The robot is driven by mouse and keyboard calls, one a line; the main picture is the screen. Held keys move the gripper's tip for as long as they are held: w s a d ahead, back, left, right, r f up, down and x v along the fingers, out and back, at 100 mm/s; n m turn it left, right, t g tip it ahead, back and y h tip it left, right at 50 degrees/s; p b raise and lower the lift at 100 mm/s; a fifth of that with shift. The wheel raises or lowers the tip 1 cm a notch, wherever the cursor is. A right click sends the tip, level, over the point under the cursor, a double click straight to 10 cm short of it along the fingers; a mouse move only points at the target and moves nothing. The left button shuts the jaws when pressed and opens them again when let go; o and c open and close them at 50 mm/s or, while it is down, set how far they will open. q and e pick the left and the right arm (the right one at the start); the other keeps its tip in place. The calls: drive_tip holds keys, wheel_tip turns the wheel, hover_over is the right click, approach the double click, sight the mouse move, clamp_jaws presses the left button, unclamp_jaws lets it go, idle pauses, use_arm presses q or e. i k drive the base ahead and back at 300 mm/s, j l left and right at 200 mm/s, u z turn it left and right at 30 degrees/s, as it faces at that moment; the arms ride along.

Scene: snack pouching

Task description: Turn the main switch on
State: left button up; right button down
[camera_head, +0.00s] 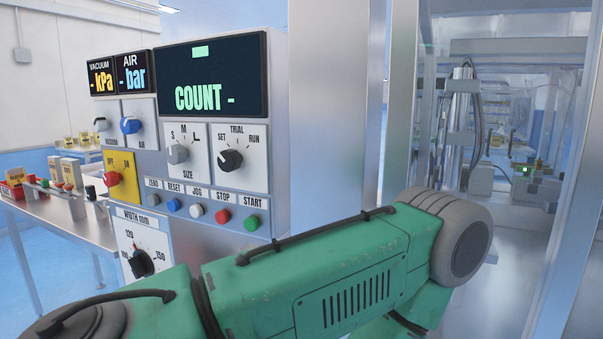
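The main switch is a red knob (113,179) on a yellow plate (129,187) at the left side of the control panel. The plate carries the labels OFF and ON above the knob. The knob sits at the left of the plate, below OFF; its exact pointing direction is too small to tell. A green arm of mine crosses the lower part of the view in front of the panel. Neither of my grippers shows in this view, and nothing touches the red knob.
The panel (320,130) also holds a black TRIAL knob (230,159), a SIZE knob (177,153), a blue AIR knob (131,125), a width dial (142,263) and a row of buttons. A side table (84,226) with small boxes stands left. A metal post rises right of the panel.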

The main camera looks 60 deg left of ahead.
sight(111, 178)
drive_tip(key=u, duration=2.95)
drive_tip(key=i+j, duration=0.15)
drive_tip(key=j, duration=0.15)
drive_tip(key=i+j, duration=0.1)
drive_tip(key=j, duration=0.25)
drive_tip(key=i+j, duration=0.15)
drive_tip(key=j, duration=0.15)
drive_tip(key=i+j, duration=0.15)
drive_tip(key=j, duration=0.15)
